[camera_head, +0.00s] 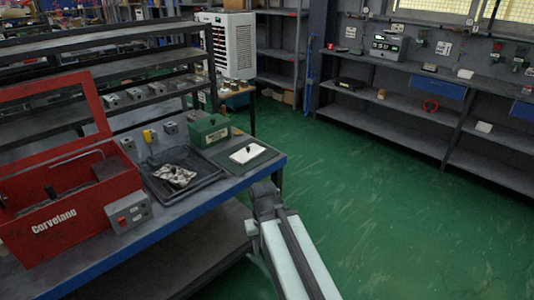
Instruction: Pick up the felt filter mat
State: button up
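A flat dark green mat (222,158) lies at the right end of the blue-edged workbench, with a white rectangular piece (248,152) on top. A small dark spot shows on the white piece. I cannot tell for sure which of these flat pieces is the felt filter mat. My gripper (264,190) is at the end of my pale arm, just off the bench's right front corner, apart from the mat. Its fingers are dark and small, and I cannot make out their opening. I see nothing held in it.
A black tray (190,191) with a crumpled light cloth (174,173) lies left of the mat. A green box (209,131) stands behind. A red toolbox (65,225) and a grey switch box (129,211) stand further left. Green floor (400,210) is open to the right.

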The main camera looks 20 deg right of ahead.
aim_at(243, 157)
jog(key=z, duration=0.15)
jog(key=i, duration=1)
jog(key=u, duration=0.1)
